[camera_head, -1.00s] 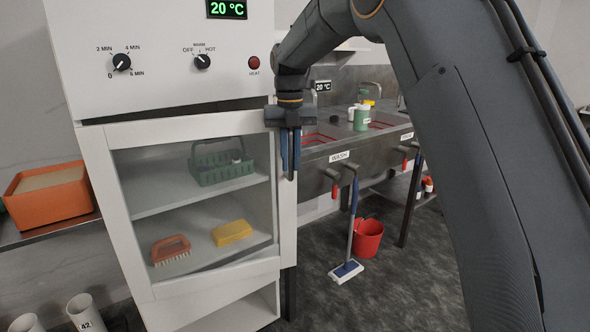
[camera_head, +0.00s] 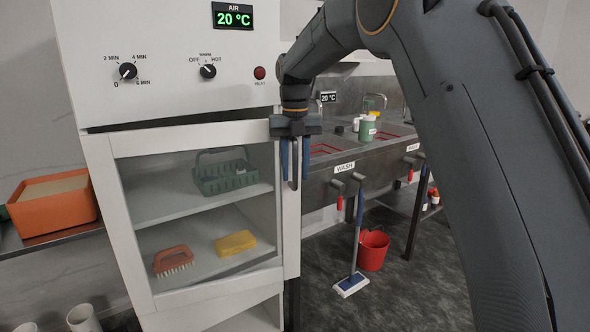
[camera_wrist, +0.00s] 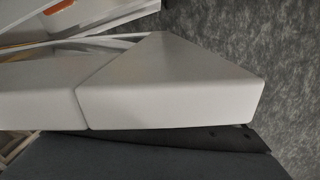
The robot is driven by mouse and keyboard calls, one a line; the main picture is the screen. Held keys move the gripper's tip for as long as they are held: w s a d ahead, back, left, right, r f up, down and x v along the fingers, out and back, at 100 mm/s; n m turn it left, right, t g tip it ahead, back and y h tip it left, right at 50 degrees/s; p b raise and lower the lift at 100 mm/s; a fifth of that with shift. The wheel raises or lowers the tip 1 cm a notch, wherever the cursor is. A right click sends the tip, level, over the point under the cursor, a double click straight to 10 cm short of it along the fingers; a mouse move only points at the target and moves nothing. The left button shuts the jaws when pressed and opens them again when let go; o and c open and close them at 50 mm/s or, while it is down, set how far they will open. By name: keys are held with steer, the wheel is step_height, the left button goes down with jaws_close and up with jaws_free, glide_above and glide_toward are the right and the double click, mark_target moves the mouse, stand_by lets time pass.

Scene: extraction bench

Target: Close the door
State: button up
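The door (camera_head: 207,286) is a white-framed glass door on the front of the white cabinet (camera_head: 160,60). In the wrist view a white panel corner (camera_wrist: 165,98) with a seam fills the middle, and the fingers do not clearly show.
Behind the glass are a green basket (camera_head: 222,180), an orange brush (camera_head: 173,260) and a yellow sponge (camera_head: 235,242). An orange bin (camera_head: 50,210) stands left. Right are the sink bench (camera_head: 375,158), a squeegee mop (camera_head: 352,284) and a red bucket (camera_head: 373,252).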

mark_target(295, 140)
steer(key=shift+r, duration=3.9)
